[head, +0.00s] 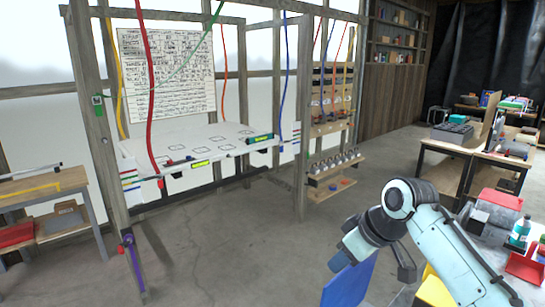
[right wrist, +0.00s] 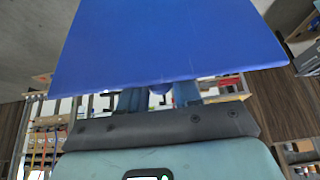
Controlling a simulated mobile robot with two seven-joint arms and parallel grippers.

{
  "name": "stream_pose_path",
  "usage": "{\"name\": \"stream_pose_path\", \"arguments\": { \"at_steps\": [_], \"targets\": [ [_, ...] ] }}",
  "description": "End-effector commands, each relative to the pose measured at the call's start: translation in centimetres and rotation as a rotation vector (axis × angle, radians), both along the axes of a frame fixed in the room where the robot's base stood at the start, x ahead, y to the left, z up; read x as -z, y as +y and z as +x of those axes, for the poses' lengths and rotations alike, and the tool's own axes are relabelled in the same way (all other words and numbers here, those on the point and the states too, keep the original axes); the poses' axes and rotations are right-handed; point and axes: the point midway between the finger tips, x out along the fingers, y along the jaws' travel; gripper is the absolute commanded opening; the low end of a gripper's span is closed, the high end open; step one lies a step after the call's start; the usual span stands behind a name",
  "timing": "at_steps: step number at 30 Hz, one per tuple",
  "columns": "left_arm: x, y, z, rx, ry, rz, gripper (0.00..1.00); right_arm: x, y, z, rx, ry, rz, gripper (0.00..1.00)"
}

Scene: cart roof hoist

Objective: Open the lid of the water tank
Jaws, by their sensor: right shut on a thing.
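My right gripper (head: 341,262) is low in the middle right of the head view, and its arm comes in from the lower right. It is shut on the edge of a flat blue panel (head: 350,284). In the right wrist view the blue panel (right wrist: 170,40) spans the top, and the fingers (right wrist: 158,100) meet its near edge. The panel's lower part is cut off by the head view's bottom edge. I cannot tell from these frames whether this panel is the tank's lid. No water tank can be made out. My left gripper is not in view.
A wooden frame with hanging coloured ropes holds a white board (head: 200,146) at left. A wooden bench (head: 40,184) stands at far left. The concrete floor between is clear.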

Motion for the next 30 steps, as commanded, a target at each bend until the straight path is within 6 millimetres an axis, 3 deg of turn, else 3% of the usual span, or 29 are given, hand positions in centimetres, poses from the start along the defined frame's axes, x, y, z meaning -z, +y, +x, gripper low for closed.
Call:
{"name": "stream_pose_path", "arguments": {
  "at_steps": [22,23,24,30],
  "targets": [
    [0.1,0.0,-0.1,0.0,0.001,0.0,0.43,0.9,1.3,1.4,-0.002,0.015,-0.004,0.15],
    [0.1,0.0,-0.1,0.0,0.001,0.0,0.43,0.9,1.3,1.4,-0.002,0.015,-0.004,0.39],
    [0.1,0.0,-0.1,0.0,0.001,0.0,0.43,0.9,1.3,1.4,-0.002,0.015,-0.004,0.49],
    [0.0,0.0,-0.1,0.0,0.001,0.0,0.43,0.6,1.3,1.4,-0.001,0.009,-0.003,0.49]
  ]
}}
